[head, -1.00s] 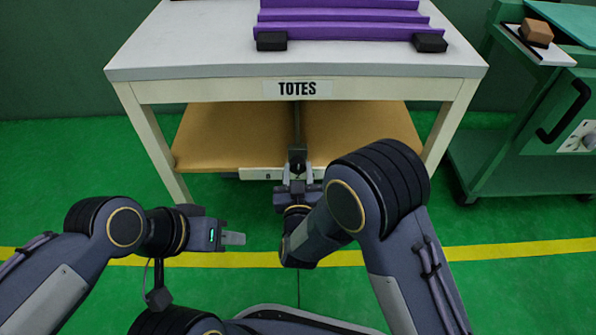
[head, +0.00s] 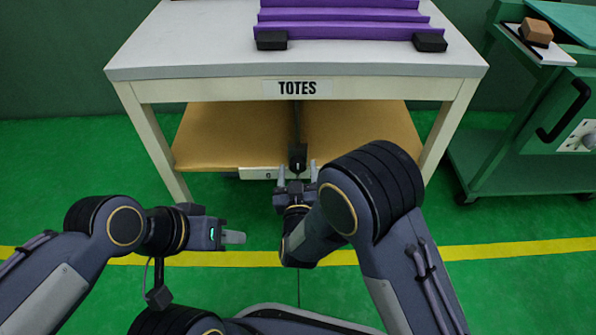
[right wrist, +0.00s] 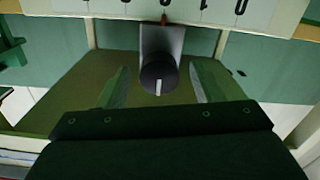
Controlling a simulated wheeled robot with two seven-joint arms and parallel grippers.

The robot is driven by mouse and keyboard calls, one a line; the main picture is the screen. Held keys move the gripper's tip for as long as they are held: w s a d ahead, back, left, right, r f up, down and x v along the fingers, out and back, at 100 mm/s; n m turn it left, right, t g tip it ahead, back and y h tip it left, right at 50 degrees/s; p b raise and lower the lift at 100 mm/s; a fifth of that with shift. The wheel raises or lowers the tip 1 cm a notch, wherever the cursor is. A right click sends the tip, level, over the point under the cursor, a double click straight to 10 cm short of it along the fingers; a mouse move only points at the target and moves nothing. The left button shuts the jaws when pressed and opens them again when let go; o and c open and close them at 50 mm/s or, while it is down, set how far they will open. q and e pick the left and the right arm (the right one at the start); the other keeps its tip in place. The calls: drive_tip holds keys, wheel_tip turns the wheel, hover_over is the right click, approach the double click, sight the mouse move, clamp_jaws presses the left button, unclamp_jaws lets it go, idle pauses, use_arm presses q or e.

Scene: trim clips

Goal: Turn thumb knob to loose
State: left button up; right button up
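The thumb knob (right wrist: 158,76) is dark and round with a white mark on its lower part in the right wrist view. It sits at the end of a grey block, below a pale strip with printed figures (right wrist: 205,8). In the head view the dark knob (head: 298,153) is under the table's front. My right gripper (head: 297,170) is open just in front of it; in the right wrist view its two fingers (right wrist: 162,88) stand apart on either side of the knob, not touching it. My left gripper (head: 233,237) hangs at the left, away from the knob; its finger gap is not visible.
The white table (head: 200,60) carries a TOTES label (head: 298,88) and a purple ridged rack (head: 340,28). Tan boards (head: 230,130) lie underneath, between the table legs. A green cart (head: 500,140) stands at the right. The green floor around my left gripper is clear.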

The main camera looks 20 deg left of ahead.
drive_tip(key=p+v, duration=0.2)
drive_tip(key=v, duration=0.5)
drive_tip(key=shift+s, duration=0.4)
drive_tip(key=shift+d+r, duration=0.1)
drive_tip(key=shift+d, duration=0.05)
